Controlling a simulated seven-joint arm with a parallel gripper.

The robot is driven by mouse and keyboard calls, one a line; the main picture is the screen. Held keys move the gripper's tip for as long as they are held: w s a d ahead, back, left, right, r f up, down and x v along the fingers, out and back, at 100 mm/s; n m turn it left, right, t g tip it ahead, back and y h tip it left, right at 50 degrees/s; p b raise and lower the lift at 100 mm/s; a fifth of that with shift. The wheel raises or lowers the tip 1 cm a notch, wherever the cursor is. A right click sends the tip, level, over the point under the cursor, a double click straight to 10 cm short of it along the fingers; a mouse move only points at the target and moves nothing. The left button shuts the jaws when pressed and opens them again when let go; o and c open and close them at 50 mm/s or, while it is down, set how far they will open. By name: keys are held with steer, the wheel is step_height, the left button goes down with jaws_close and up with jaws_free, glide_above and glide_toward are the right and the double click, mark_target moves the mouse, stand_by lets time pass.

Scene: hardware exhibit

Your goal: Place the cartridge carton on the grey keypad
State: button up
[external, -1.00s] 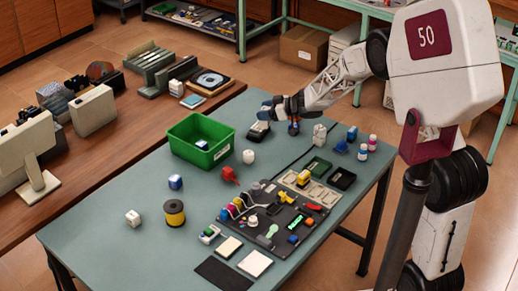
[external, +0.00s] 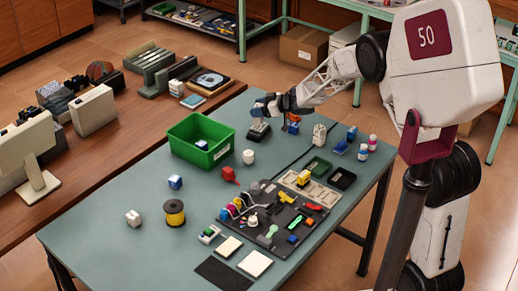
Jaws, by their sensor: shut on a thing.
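My gripper (external: 276,108) is over the far end of the green-grey table, in front of its back edge. It is shut on a small blue and orange-red box (external: 292,124), which I take for the cartridge carton. The box shows under the right part of the gripper, and the fingers partly hide it. The grey keypad (external: 258,132) looks like a low dark block with a lighter top. It sits on the table just below and left of the gripper. The carton appears to be right of the keypad and apart from it; its exact height is hard to tell.
A green bin (external: 190,150) stands left of the keypad with a blue and white item inside. A white bottle-like piece (external: 319,135) and blue items (external: 345,142) stand to the right. A dark board with several coloured parts (external: 280,222) lies nearer.

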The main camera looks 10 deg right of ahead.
steer(key=shift+f, duration=1.2)
steer(key=shift+f, duration=0.1)
steer(key=o, duration=0.9)
steer(key=shift+v, duration=3.8)
